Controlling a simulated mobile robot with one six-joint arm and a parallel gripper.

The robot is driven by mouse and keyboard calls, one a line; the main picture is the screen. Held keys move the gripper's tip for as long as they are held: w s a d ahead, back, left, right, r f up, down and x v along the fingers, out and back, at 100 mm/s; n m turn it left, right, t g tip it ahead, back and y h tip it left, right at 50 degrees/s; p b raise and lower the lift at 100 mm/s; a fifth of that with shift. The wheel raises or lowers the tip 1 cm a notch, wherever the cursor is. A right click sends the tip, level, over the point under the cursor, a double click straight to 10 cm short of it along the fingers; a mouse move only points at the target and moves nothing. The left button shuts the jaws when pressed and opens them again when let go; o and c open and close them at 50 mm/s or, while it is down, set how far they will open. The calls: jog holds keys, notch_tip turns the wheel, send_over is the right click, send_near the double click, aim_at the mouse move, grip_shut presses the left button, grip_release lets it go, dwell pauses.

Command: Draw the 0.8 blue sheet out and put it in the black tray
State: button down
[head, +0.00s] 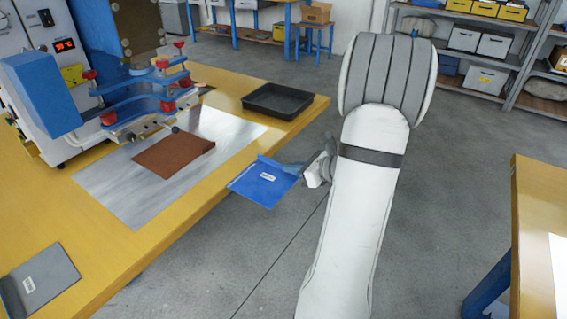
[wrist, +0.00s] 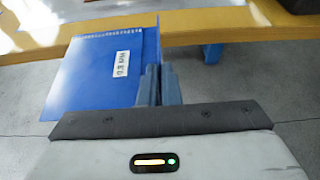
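The blue sheet (head: 263,184) is a flat panel with a white label and an upturned edge; the label's print is too small to read surely. It is off the surface, beside the yellow bench's front edge, and also fills the left of the wrist view (wrist: 95,75). My gripper (head: 292,168) is closed on its upturned edge, the fingers (wrist: 158,84) on either side of it in the wrist view. The black tray (head: 278,100) stands empty on the bench, farther back than the sheet. A dark corner, probably the tray, shows at top right in the wrist view.
The yellow bench (head: 225,85) carries a metal plate (head: 110,185) with a brown sheet (head: 173,153) under a blue clamp fixture (head: 150,95). A grey labelled sheet (head: 40,283) lies at near left. Another bench (head: 540,220) is at right. Open floor lies between.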

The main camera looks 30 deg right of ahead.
jog(key=s+d, duration=0.2)
jog(key=s, duration=0.4)
jog(key=shift+s+d+p, duration=0.25)
jog(key=shift+d+p, duration=0.1)
dwell(0.4)
